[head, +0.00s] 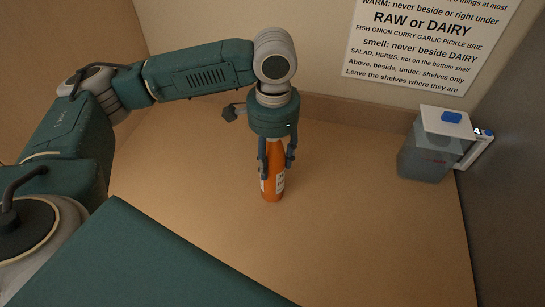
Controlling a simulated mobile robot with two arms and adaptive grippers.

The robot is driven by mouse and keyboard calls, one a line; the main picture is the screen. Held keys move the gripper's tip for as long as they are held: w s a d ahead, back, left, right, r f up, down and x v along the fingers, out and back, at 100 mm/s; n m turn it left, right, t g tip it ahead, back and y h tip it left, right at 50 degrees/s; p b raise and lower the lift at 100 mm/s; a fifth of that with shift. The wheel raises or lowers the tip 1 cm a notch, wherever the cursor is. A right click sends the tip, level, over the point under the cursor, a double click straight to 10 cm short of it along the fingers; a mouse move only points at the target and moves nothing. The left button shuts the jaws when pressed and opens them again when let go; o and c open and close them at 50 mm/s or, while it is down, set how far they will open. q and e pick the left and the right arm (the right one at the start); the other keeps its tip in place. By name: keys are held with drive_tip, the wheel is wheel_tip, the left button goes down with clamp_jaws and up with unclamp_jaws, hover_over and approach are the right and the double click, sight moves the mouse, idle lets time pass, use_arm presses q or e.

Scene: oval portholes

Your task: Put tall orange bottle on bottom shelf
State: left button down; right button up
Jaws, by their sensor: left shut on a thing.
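The tall orange bottle (273,182) stands upright, or nearly so, in the middle of the head view, with a pale label on its lower part. My left gripper (276,170) points down over it, shut on the bottle with one finger on each side. The bottle's upper part is partly hidden by the fingers and the gripper body. I cannot tell whether its base touches the wooden counter (370,240). No shelf shows in this view. My right gripper is not in view.
A clear pitcher (424,160) with a white lid and blue button stands at the back right. A printed sign (430,40) hangs on the back wall. A grey panel (515,150) bounds the right side. The counter around the bottle is clear.

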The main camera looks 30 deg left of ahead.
use_arm(q)
drive_tip(key=c, duration=0.9)
unclamp_jaws()
drive_tip(key=shift+f, duration=0.1)
